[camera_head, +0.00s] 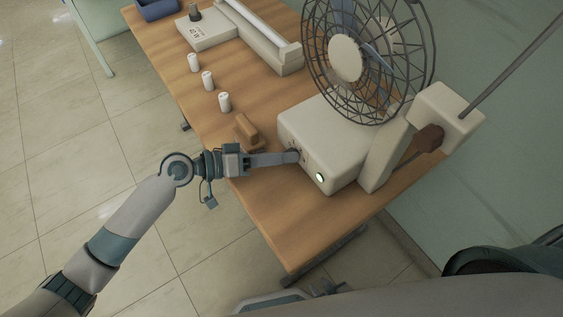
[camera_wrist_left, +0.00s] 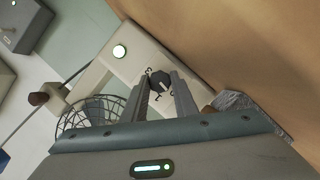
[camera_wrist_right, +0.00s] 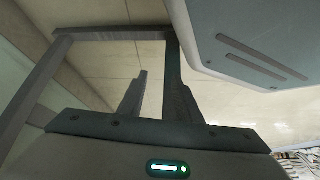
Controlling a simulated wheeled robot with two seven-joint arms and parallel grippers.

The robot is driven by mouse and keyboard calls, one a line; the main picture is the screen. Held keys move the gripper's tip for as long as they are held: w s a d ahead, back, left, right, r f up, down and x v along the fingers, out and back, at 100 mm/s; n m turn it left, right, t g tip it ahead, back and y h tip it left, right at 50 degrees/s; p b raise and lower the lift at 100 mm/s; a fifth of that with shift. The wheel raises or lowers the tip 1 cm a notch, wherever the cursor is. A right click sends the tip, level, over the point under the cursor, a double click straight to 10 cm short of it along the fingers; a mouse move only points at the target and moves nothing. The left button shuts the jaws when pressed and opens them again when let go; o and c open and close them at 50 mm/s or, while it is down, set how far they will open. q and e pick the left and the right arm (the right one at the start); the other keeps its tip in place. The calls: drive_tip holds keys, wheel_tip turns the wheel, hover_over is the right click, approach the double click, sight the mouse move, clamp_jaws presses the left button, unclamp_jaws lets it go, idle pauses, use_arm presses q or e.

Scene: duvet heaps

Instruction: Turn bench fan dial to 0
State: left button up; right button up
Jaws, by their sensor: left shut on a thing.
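The bench fan (camera_head: 325,135) stands on the wooden table (camera_head: 270,205), with a cream base and a dark wire cage (camera_head: 370,55). A round lit white button (camera_head: 320,177) sits on its front panel. The dark dial (camera_wrist_left: 159,82), with small marks around it, shows on the same panel in the left wrist view. My left gripper (camera_head: 297,157) reaches in from the left and is shut on the dial, one finger on each side. The dial's pointer is too small to read. My right gripper (camera_wrist_right: 156,85) is empty, its fingers apart, away from the fan.
A brown wooden block (camera_head: 246,131) lies beside my left gripper. Several white cylinders (camera_head: 208,80) stand in a row along the table's left edge. A cream device with a black knob (camera_head: 208,30) and a blue bin (camera_head: 157,8) are at the back.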

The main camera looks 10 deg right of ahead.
use_arm(q)
drive_tip(key=shift+w+n+g+h+b, duration=0.1)
drive_tip(key=shift+n+g+h+b, duration=0.2)
drive_tip(key=shift+n+b, duration=0.3)
use_arm(e)
drive_tip(key=shift+t, duration=0.8)
drive_tip(key=w, duration=0.1)
drive_tip(key=w+a+r, duration=0.1)
drive_tip(key=w, duration=0.1)
drive_tip(key=w+a+r, duration=0.1)
drive_tip(key=w, duration=0.1)
drive_tip(key=shift+r, duration=0.15)
use_arm(q)
drive_tip(key=o, duration=1.1)
drive_tip(key=shift+c, duration=0.2)
drive_tip(key=shift+a, duration=0.1)
use_arm(e)
drive_tip(key=shift+s, duration=0.1)
